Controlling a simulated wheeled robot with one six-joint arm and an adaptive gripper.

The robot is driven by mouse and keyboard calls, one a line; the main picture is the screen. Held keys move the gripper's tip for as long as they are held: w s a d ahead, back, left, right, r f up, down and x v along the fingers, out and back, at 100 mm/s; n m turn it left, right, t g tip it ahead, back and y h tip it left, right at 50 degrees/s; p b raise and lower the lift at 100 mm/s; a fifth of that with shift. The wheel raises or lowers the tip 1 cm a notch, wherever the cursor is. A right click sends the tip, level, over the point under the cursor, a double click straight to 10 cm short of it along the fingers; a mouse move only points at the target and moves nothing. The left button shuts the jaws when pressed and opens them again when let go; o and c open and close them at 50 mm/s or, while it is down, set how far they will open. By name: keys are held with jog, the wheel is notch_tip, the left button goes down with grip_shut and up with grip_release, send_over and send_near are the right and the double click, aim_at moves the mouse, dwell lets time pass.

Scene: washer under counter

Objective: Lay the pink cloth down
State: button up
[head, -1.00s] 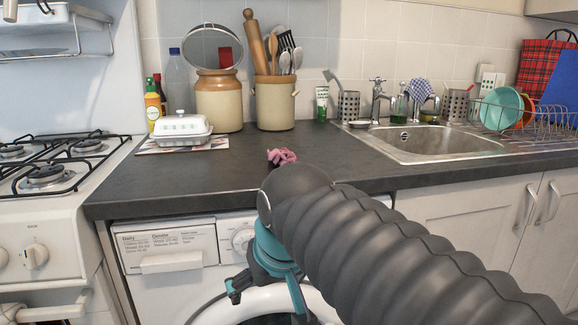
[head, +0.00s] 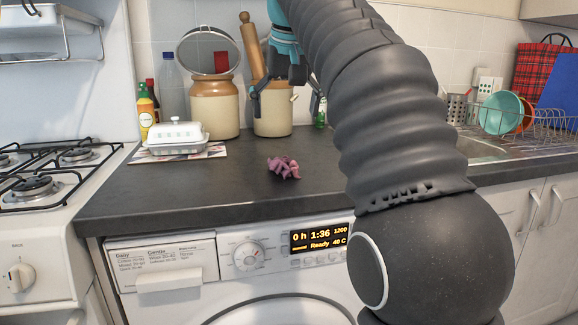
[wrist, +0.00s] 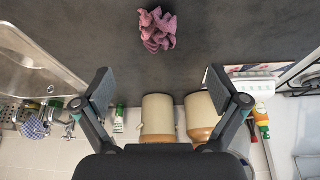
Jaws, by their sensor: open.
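The pink cloth (head: 284,168) lies crumpled on the dark countertop (head: 225,190), above the washer. It also shows in the wrist view (wrist: 157,30), at the top middle and beyond the fingertips. My gripper (head: 288,92) is raised above the counter in the head view, in front of the stoneware jars. In the wrist view my gripper (wrist: 161,90) has its two fingers wide apart with nothing between them. The gripper and the cloth are apart.
A butter dish (head: 176,138) stands left of the cloth. Two stoneware jars (head: 214,108) stand at the back wall. The sink (head: 485,150) is at the right, partly hidden by my arm. A gas hob (head: 50,170) is at the left. The counter around the cloth is clear.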

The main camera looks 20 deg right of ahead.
aim_at(284, 160)
jog(key=x, duration=0.4)
jog(key=b+x, duration=0.1)
jog(key=x, duration=0.8)
jog(key=shift+w+d+f, duration=0.15)
jog(key=shift+w+d, duration=0.15)
jog(key=c, duration=0.9)
jog(key=shift+o, duration=0.2)
